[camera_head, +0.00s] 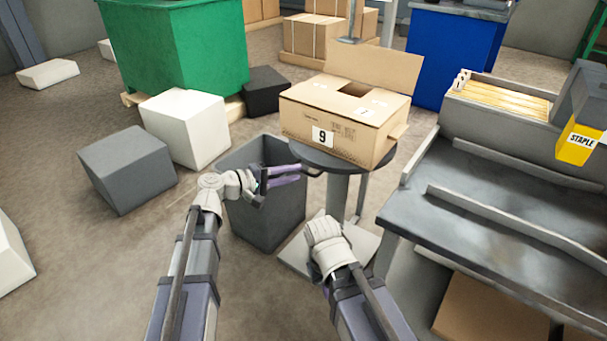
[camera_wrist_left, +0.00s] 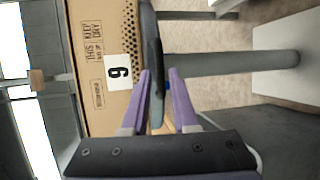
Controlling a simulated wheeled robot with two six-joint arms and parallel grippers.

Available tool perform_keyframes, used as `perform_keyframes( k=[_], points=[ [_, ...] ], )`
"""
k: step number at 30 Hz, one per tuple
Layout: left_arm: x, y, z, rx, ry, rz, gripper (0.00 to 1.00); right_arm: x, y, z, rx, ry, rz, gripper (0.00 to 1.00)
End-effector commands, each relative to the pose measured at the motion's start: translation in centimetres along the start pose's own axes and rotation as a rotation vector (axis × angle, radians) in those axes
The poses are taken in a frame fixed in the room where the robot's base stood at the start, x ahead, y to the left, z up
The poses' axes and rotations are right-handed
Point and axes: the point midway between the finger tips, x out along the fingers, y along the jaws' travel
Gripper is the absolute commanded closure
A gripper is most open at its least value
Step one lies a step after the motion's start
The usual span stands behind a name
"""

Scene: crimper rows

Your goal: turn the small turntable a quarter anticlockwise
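The small turntable (camera_head: 318,157) is a round dark plate on a grey post, with an open-flapped cardboard box marked 9 (camera_head: 340,115) on it. A short dark handle (camera_head: 312,173) juts from its near left edge. My left gripper (camera_head: 298,174) is at this handle, with purple fingers pointing at the turntable. In the left wrist view, the dark handle (camera_wrist_left: 155,85) lies between the fingers, nearer one of them, and a gap shows on the other side. My right gripper (camera_head: 322,232) is low in front of the post; its fingers are hidden behind its white wrist.
A grey bin (camera_head: 265,205) stands below my left gripper. A grey bench (camera_head: 470,215) with raised rails is at the right, close to the turntable. A white box (camera_head: 185,128) and a grey box (camera_head: 127,170) lie on the floor at left.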

Motion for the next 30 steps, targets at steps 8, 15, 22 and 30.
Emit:
perform_keyframes(
  k=[8, 15, 22, 30],
  points=[
    [3.5, -0.1, -0.1, 0.0, -0.001, 0.0, 0.73, 0.8, -0.1, 0.0, 0.002, 0.0, 0.0, 1.0],
    [4.1, 0.0, 0.0, -0.001, 0.0, 0.0, 0.73, 0.8, -0.1, 0.0, 0.002, 0.0, 0.0, 1.0],
    [4.0, 0.0, 0.0, 0.0, 0.0, -0.001, 0.81, 0.8, -0.1, 0.0, 0.002, 0.0, 0.0, 1.0],
    [4.0, 0.0, 0.0, 0.0, 0.0, -0.001, 1.0, 0.8, -0.1, 0.0, 0.002, 0.0, 0.0, 1.0]
  ],
)
